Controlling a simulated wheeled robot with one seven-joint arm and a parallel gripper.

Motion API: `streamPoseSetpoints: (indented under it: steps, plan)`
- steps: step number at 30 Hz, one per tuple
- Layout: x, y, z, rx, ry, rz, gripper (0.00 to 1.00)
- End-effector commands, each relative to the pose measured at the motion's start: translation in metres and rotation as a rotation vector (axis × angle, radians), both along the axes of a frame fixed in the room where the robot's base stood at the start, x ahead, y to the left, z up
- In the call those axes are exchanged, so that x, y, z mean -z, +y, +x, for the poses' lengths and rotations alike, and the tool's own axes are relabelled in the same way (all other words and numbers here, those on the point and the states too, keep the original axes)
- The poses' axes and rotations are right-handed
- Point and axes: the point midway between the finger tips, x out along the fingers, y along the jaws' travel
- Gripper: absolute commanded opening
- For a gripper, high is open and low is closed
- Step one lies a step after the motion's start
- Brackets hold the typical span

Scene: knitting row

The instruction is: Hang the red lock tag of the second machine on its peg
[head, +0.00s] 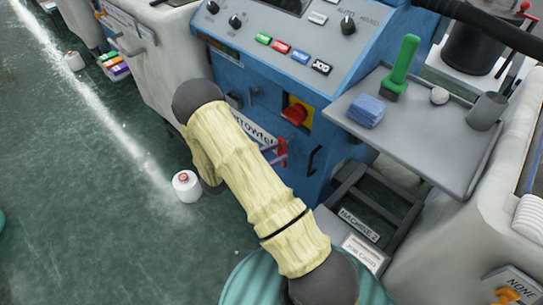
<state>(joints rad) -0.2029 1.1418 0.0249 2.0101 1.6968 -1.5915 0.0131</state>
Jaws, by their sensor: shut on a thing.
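The second machine's blue front (330,112) fills the middle of the head view. A red tag (283,152), seen small, shows just past my forearm, in front of the blue front. My gripper (272,149) is mostly hidden behind my cream-sleeved forearm; only slim purplish parts show at the tag, and it is shut on the tag. A black hook-like peg (315,160) sticks out of the blue front a little right of the tag. The tag and the peg are apart in the picture. A red rotary switch (295,113) on a yellow plate is above them.
A white cone (186,186) stands on the green floor at left. A MACHINE 2 label (360,225) is below the shelf.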

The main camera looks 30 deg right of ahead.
Motion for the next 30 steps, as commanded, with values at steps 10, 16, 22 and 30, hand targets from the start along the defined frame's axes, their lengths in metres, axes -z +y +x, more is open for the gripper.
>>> streamPoseSetpoints:
  steps: [10,16,22,30]
  plan:
    - [0.001,-0.016,0.006,0.001,-0.001,-0.001,0.16]
    - [0.002,-0.026,0.009,0.002,0.0,-0.002,0.16]
    - [0.008,-0.032,0.012,0.001,0.0,-0.001,0.16]
    - [0.011,-0.036,0.013,0.001,0.0,-0.001,0.16]
